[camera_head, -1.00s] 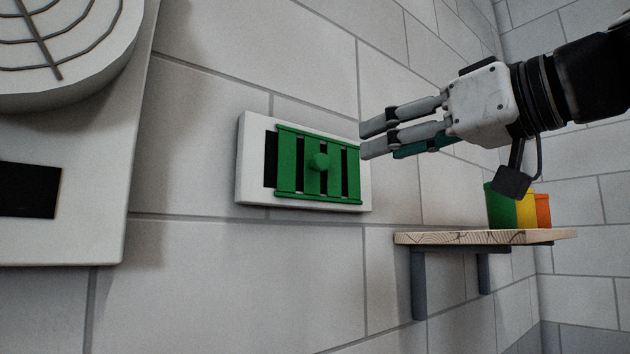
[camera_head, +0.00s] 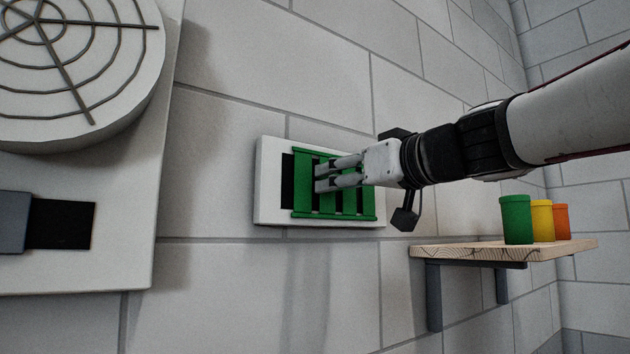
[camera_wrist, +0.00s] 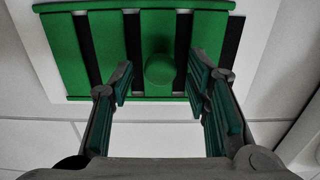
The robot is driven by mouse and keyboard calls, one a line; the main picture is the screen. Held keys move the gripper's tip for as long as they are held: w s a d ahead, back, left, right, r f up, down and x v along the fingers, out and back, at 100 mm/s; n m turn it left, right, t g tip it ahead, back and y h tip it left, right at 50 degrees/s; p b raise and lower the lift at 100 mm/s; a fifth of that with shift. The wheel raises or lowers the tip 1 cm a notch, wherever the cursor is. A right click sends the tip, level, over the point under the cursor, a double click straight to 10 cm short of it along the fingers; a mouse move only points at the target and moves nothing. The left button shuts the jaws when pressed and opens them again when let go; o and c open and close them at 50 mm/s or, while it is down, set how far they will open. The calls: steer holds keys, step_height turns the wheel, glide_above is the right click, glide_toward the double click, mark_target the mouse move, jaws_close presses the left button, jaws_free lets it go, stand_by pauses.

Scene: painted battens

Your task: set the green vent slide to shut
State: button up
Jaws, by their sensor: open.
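The green vent slide (camera_head: 365,200) sits on a white wall plate (camera_head: 268,208). Dark strips show between its green bars, with a wider dark strip at its left end. In the wrist view, the slide (camera_wrist: 65,55) has a round green knob (camera_wrist: 160,68). My gripper (camera_head: 318,178) is open in front of the slide. In the wrist view the knob appears between my fingers, with space on both sides. In the head view my fingers hide the knob. I cannot tell whether the fingertips reach around it in depth.
A wooden shelf (camera_head: 480,253) at right holds a green canister (camera_head: 516,220), a yellow canister (camera_head: 541,220) and an orange canister (camera_head: 561,222). At left is a white panel (camera_head: 70,270) with a round grille (camera_head: 75,70). The wall below the vent is clear.

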mark_target(310, 182)
steer(key=shift+w+a, duration=0.15)
steer(key=shift+w, duration=0.1)
jaws_close()
steer(key=shift+s+a+b, duration=0.4)
steer(key=shift+a, duration=0.2)
steer(key=shift+s+a+b, duration=0.35)
steer(key=shift+s+a, duration=0.05)
steer(key=shift+a, duration=0.2)
jaws_free()
steer(key=shift+s+a, duration=0.1)
